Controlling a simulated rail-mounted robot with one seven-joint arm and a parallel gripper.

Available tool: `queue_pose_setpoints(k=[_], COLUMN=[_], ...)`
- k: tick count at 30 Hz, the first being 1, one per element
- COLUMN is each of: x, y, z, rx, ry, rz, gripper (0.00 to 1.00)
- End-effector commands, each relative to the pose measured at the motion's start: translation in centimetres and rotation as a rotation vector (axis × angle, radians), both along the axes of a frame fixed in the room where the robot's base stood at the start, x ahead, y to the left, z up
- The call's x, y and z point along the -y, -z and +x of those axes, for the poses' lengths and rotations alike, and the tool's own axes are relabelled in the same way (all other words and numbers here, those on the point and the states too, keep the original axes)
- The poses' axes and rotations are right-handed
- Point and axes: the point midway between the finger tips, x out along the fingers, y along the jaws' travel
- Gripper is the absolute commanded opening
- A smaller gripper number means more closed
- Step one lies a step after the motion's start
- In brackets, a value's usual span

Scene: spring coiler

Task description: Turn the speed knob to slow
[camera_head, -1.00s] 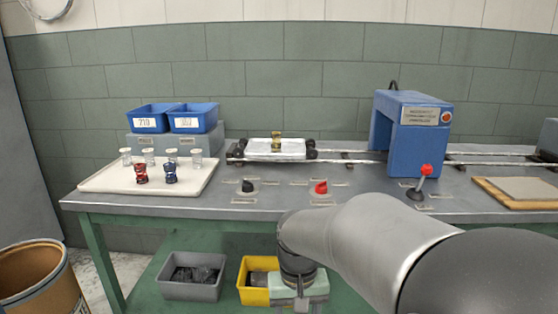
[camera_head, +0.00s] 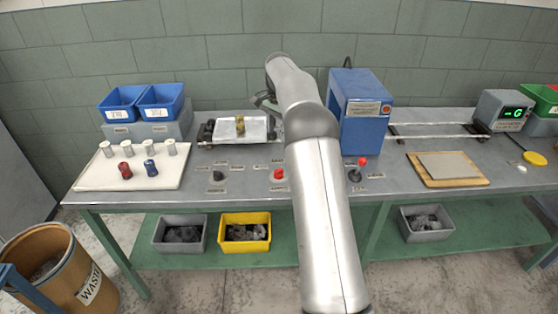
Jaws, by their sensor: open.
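Two knobs stand on the front of the grey bench, a black one (camera_head: 218,176) at left and a red one (camera_head: 278,174) to its right. Small label plates lie around both, but their words are too small to read, so I cannot tell which is the speed knob or its setting. My gripper (camera_head: 262,102) is above the back of the bench, beside the carriage and beyond the red knob. It is open, touches neither knob, and is partly hidden by my arm.
A white carriage (camera_head: 220,130) with a brass-coloured part sits on the rails. A blue machine housing (camera_head: 358,112) stands right of my arm, with a red-topped lever (camera_head: 359,168) before it. A white tray (camera_head: 95,174) with bobbins is at left.

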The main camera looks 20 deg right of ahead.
Motion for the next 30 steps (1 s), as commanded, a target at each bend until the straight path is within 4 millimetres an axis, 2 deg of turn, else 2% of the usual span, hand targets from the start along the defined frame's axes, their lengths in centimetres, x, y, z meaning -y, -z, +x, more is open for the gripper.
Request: queue_pose_setpoints(k=[21,24,30], x=[-0.1,-0.1,-0.1], y=[14.1,15.5,16.9], z=[-0.1,-0.1,-0.1], rx=[-0.003,-0.003,0.000], ry=[-0.003,-0.003,-0.004], rz=[0.002,0.001,0.000], gripper=[0.56,0.56,0.56])
